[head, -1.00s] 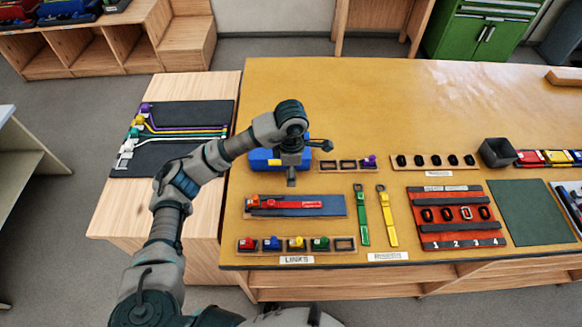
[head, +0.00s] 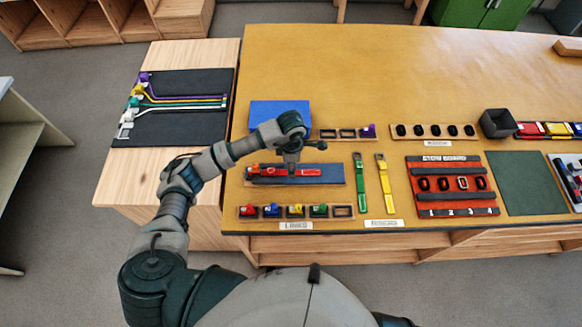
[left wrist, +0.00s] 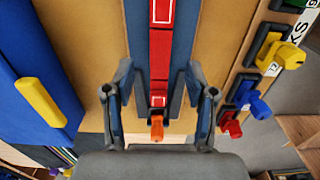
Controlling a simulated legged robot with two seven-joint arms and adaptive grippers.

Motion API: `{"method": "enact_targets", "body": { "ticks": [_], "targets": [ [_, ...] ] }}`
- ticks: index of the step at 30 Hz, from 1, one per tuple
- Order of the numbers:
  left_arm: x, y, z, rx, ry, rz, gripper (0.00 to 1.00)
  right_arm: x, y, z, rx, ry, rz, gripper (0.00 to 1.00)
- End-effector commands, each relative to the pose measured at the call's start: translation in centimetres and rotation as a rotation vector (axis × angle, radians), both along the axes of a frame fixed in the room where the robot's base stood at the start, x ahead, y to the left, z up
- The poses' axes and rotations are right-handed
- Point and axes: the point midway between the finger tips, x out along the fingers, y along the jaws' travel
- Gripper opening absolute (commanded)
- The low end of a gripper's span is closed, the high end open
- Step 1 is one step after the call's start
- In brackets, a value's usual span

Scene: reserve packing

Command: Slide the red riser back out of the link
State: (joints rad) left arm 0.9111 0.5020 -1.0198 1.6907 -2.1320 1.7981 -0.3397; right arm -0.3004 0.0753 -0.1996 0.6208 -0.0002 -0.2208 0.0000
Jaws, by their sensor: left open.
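The red riser (head: 307,171) lies flat along the dark blue board on the table. In the left wrist view the riser (left wrist: 160,45) runs up and down the picture, with white outlines on it. A small orange piece (left wrist: 157,128), which looks like the link, sits at its near end; how far the riser goes into it is hard to tell. My left gripper (head: 291,170) is over the riser. In the left wrist view its open fingers (left wrist: 157,88) stand on either side of the riser, apart from it. My right gripper is out of view.
A rack of coloured links (head: 284,219) with an empty slot lies in front. A green strap (head: 361,182) and a yellow strap (head: 387,185) lie to the right. A blue block (head: 270,112) is behind; its yellow part (left wrist: 42,102) shows in the wrist view.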

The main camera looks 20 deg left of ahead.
Motion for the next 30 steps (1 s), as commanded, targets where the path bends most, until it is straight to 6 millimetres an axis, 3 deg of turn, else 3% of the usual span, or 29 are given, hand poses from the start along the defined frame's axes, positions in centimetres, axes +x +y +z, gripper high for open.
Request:
{"method": "enact_targets", "body": {
  "ticks": [6, 18, 20, 25, 30],
  "targets": [
    [0.0, 0.2, -2.6, -0.002, 0.001, 0.0, 0.56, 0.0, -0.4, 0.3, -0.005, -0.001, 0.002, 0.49],
    [0.0, 0.2, -3.3, -0.002, -0.001, 0.0, 0.56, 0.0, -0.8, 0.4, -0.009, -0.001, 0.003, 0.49],
    [0.0, 0.2, -3.3, -0.002, -0.001, 0.0, 0.46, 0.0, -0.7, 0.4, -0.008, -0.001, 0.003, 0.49],
    [0.0, 0.1, -3.3, -0.002, -0.001, 0.0, 0.04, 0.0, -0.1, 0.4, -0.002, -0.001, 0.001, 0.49],
    [0.0, 0.1, -3.3, -0.002, -0.001, 0.0, 0.0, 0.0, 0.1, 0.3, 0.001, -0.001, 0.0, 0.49]
  ]
}}
